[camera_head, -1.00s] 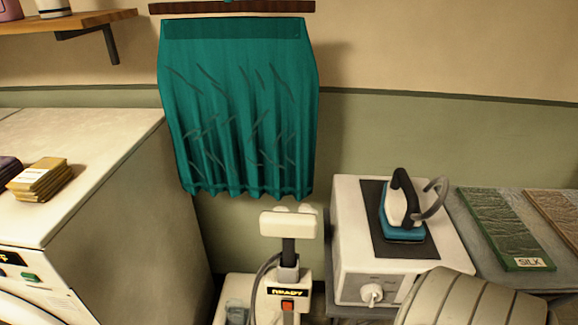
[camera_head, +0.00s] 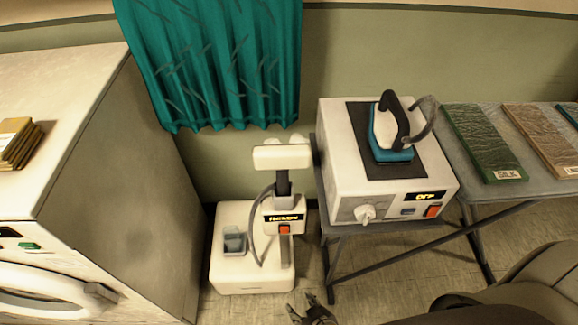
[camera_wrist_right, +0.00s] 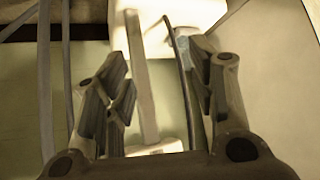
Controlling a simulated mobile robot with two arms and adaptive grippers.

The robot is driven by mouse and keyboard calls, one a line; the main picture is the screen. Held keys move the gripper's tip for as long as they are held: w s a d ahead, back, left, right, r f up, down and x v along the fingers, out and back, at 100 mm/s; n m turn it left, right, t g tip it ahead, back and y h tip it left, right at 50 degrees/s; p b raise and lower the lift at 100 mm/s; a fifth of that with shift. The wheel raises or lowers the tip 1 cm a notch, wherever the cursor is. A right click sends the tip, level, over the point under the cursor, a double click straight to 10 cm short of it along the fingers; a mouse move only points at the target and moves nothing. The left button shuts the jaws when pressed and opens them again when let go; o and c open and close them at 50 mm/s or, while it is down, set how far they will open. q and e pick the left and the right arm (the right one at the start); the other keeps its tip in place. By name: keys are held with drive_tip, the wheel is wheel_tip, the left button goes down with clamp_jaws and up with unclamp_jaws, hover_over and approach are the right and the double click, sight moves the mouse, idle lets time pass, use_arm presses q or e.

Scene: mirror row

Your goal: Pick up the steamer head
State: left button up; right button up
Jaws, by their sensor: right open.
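The steamer head (camera_head: 282,157) is a pale, wide block on a dark neck. It sits upright on top of the garment steamer (camera_head: 252,275), a white floor unit with a small display, an orange switch and a grey hose. My right gripper (camera_head: 302,306) is at the bottom edge of the head view, low and in front of the steamer, apart from the head. In the right wrist view my right gripper (camera_wrist_right: 162,92) is open and empty. A pale upright bar (camera_wrist_right: 141,85) and a dark hose (camera_wrist_right: 182,70) show beyond its fingers. My left gripper is out of view.
A teal pleated cloth (camera_head: 220,65) hangs behind the steamer. A white washer (camera_head: 110,170) stands to the left. To the right, a white ironing unit (camera_head: 335,180) with an iron (camera_head: 390,135) rests on a grey stand, beside fabric samples (camera_head: 484,140). Some floor in front is clear.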

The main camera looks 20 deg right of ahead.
drive_tip(key=w+a+r+t+p, duration=0.15)
drive_tip(key=w+r, duration=0.25)
drive_tip(key=r, duration=0.4)
drive_tip(key=w+r+t, duration=0.3)
drive_tip(key=w+r, duration=0.1)
drive_tip(key=r, duration=0.3)
drive_tip(key=m+t+h+p, duration=0.2)
drive_tip(key=m+t+h, duration=0.1)
drive_tip(key=t, duration=0.2)
approach(285, 179)
drive_tip(key=w, duration=0.4)
drive_tip(key=w+p, duration=0.1)
drive_tip(key=w, duration=0.1)
drive_tip(key=shift+d+r, duration=0.15)
drive_tip(key=shift+r, duration=0.15)
drive_tip(key=shift+w+f+p, duration=0.2)
drive_tip(key=shift+w+p, duration=0.4)
drive_tip(key=shift+w, duration=2.2)
drive_tip(key=shift+r, duration=0.1)
clamp_jaws()
